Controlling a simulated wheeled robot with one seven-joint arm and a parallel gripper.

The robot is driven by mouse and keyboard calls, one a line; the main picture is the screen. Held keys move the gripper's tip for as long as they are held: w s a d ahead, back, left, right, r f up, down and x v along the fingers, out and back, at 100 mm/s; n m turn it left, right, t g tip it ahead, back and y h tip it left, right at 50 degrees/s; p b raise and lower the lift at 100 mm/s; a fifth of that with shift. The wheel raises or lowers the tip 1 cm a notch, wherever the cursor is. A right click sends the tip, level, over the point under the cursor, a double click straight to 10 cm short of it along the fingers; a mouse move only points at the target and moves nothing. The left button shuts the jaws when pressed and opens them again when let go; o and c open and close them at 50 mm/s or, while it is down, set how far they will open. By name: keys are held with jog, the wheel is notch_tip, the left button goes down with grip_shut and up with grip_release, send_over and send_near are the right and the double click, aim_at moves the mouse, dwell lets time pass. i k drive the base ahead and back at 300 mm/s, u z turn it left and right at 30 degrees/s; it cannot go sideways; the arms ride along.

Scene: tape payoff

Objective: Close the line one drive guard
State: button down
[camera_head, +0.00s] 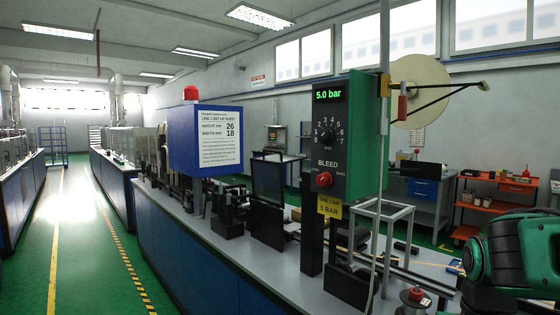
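A dark-framed, see-through panel (268,181) stands upright on the line's grey bench, left of the green control box. It looks like a guard, but I cannot tell for sure that it is the line one drive guard. A black block (265,224) stands at its foot. A blue box with a "LINE 1 SET-UP SHEET" (220,141) stands to its left. My green arm shows at the right edge, well apart from the panel. My gripper is out of the picture.
The green control box (361,130) reads 5.0 bar and has a dial and red BLEED button. A grey frame (397,211) and a red-topped part (415,294) stand on the bench (308,271). A tape reel (420,88) hangs above. The left floor aisle is clear.

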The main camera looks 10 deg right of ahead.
aim_at(267, 170)
jog(key=i, duration=0.3)
jog(key=z, duration=0.1)
jog(key=k, duration=0.6)
jog(key=u, duration=0.7)
jog(key=i, duration=0.9)
jog(key=u, duration=0.65)
jog(key=i, duration=1.15)
jog(key=z, duration=0.7)
jog(key=i, duration=0.65)
jog(key=z, duration=0.4)
